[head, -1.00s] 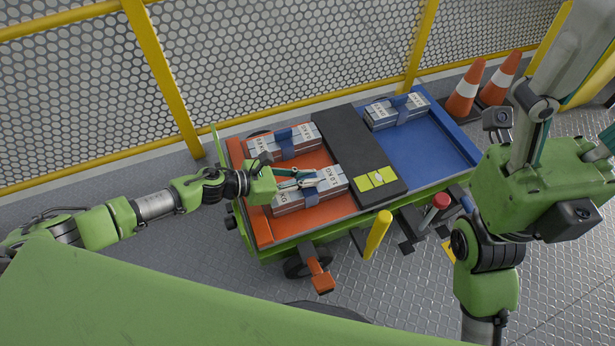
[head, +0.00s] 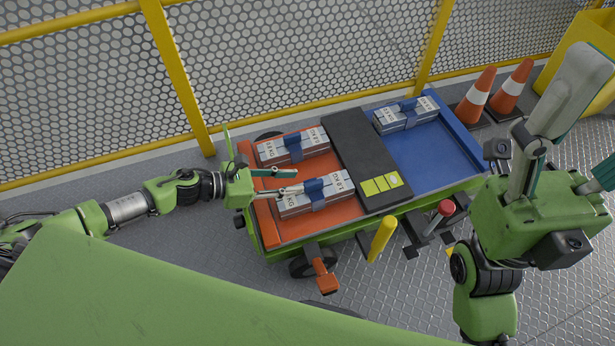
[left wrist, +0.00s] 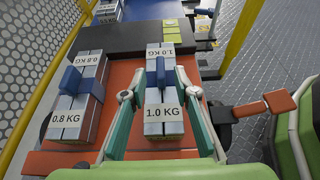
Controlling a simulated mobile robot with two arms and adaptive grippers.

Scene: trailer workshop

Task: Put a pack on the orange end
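A cart has an orange end (head: 262,222) on the left and a blue end (head: 435,148) on the right. Two grey packs with blue straps lie on the orange end: a rear pack (head: 293,146), labelled 0.8 KG in the left wrist view (left wrist: 75,101), and a front pack (head: 316,194), labelled 1.0 KG there (left wrist: 164,119). Another pack (head: 405,115) lies on the blue end. My left gripper (head: 296,181) is open, its fingers on either side of the front pack's near end with gaps. My right gripper (head: 592,122) is raised at the right, fingers spread, empty.
A black middle panel (head: 360,150) with a yellow-green label divides the cart. A yellow post (head: 381,237) and a red-topped lever (head: 440,214) stand along its front. A mesh fence (head: 290,65) runs behind. Two traffic cones (head: 476,97) stand at the back right.

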